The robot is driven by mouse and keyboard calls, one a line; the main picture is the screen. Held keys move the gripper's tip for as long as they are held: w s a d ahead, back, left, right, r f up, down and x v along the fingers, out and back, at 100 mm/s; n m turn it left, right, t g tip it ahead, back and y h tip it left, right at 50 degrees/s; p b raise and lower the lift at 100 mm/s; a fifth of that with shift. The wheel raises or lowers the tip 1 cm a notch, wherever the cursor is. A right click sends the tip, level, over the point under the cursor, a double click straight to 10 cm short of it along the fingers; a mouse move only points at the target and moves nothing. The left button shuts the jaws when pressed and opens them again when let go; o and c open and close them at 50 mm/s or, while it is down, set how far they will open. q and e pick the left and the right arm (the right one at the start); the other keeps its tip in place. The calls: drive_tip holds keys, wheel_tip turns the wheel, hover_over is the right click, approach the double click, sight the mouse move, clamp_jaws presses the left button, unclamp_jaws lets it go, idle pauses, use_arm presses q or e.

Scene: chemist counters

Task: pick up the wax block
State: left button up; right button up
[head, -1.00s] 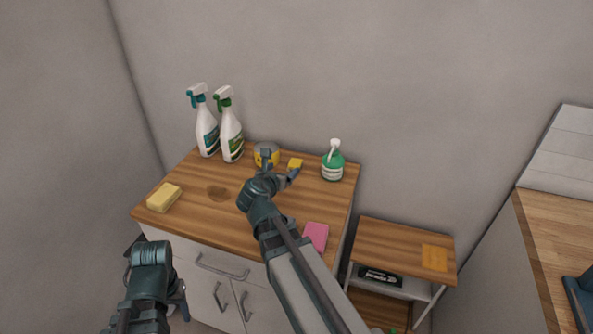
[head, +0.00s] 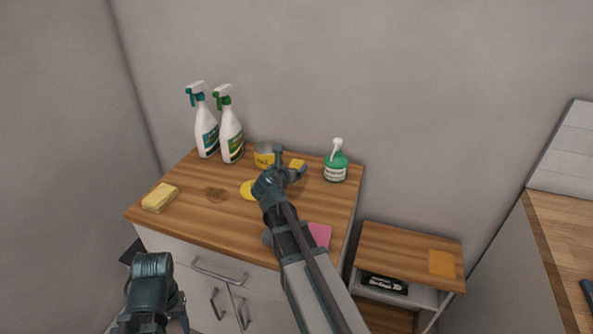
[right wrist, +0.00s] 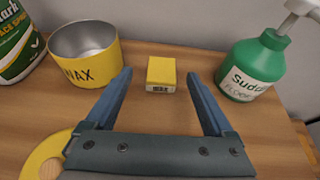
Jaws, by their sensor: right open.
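My right gripper (right wrist: 159,76) is open, with one finger on each side of the block's near edge and gaps between. The fingers are apart from it in the right wrist view. In the head view my right gripper (head: 291,160) reaches over the counter and partly hides the block's surroundings. My left gripper (head: 178,308) hangs low in front of the cabinet, its fingers mostly hidden.
A tin marked WAX (right wrist: 85,55) stands left of the block, a green pump bottle (right wrist: 252,66) right of it.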

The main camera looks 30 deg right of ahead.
sight(296, 164)
drive_tip(key=shift+b+x, duration=1.2)
drive_tip(key=shift+x, duration=1.5)
drive_tip(key=shift+s+f, duration=0.15)
drive_tip(key=shift+s, duration=0.1)
clamp_jaws()
